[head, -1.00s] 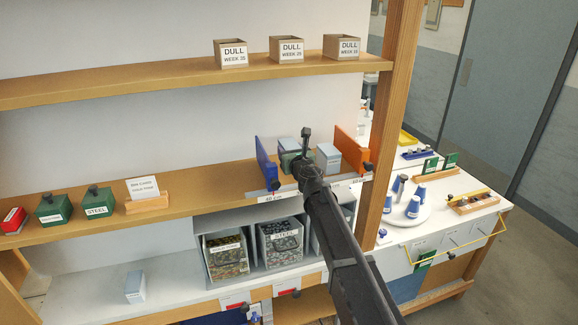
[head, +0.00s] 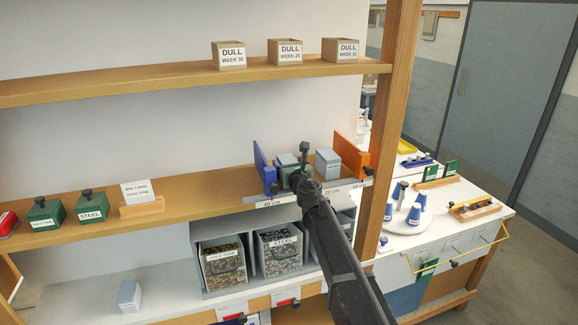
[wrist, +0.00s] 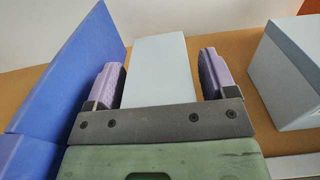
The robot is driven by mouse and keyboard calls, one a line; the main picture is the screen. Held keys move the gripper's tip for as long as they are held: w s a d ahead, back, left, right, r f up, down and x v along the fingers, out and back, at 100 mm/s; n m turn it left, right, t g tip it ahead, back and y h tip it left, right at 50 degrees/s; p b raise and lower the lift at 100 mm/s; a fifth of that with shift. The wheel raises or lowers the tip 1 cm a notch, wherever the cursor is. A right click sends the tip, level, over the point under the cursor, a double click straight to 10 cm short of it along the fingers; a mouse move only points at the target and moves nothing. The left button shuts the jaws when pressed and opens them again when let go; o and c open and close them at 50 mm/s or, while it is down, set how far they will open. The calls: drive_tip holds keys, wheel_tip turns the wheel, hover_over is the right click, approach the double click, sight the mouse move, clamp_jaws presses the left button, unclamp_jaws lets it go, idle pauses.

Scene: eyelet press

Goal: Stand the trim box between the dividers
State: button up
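The trim box, light grey-blue (head: 287,159), is in my gripper (head: 296,172) on the middle shelf, just right of the blue divider (head: 263,166). In the wrist view the box (wrist: 160,72) is flanked by my purple finger pads (wrist: 160,85), seemingly held, though a thin gap seems to show at the right pad. The blue divider (wrist: 72,65) leans close on the left. A second grey-blue box (head: 328,164) stands apart to the right, beside the orange divider (head: 350,155). The trim box's underside is hidden, so contact with the shelf cannot be told.
A white strip with distance labels (head: 315,193) runs along the shelf edge. Green boxes (head: 92,206) and a card stand (head: 141,208) are at the left. Bins (head: 278,250) are below. The upper shelf (head: 180,83) holds several small boxes. Shelf between card stand and blue divider is clear.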

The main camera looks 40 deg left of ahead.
drive_tip(key=shift+r, duration=0.25)
drive_tip(key=shift+r+p, duration=0.5)
drive_tip(key=shift+p, duration=0.25)
drive_tip(key=v, duration=1.2)
drive_tip(key=shift+f, duration=0.2)
